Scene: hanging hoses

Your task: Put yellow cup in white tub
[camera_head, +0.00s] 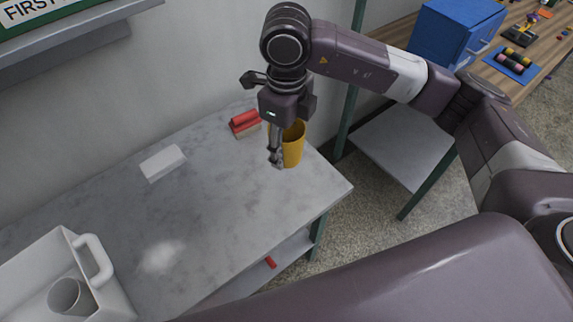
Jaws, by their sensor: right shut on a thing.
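The yellow cup (293,145) stands upright near the right end of the grey table. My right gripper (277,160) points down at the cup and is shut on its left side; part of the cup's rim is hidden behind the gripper. The white tub (95,262) is at the lower left, cut off by the picture's edge. It has a handle on its right side, and a grey cup (72,297) is inside it. My left gripper is not in view.
A red-topped brush (244,122) lies on the table (215,200) just left of my right gripper. The table's middle is clear. A shelf (75,42) overhangs the back left. A blue box (450,38) stands on a wooden bench at the right.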

